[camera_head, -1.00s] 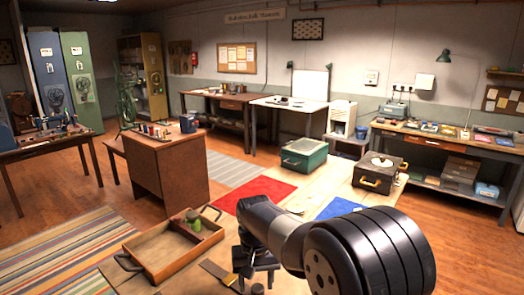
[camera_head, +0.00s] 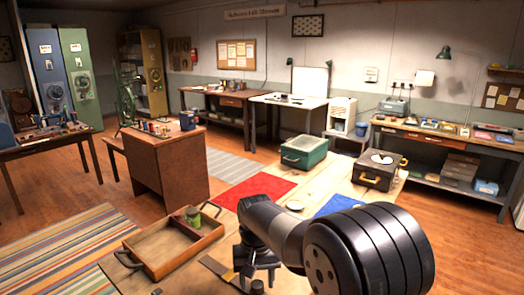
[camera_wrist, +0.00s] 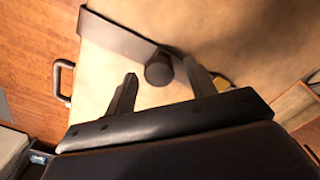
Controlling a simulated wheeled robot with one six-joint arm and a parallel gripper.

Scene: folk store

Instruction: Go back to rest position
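My gripper (camera_head: 258,272) is at the front of the pale wooden table (camera_head: 330,182), below my dark arm, which reaches in from the lower right. In the wrist view, the two dark fingers of my gripper (camera_wrist: 159,70) stand apart. A dark round-topped piece (camera_wrist: 158,71) shows in the gap between them. I cannot tell its height or whether a finger touches it. A dark flat strip (camera_wrist: 118,36) lies on the tabletop beyond the fingers. Part of the table near the gripper is hidden by my arm.
A wooden tray (camera_head: 157,262) with a green item (camera_head: 193,217) lies left of my gripper. A flat tool (camera_head: 216,267) lies between them. A red mat (camera_head: 262,186), blue mat (camera_head: 338,205), green case (camera_head: 304,153) and dark case (camera_head: 378,172) are farther back.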

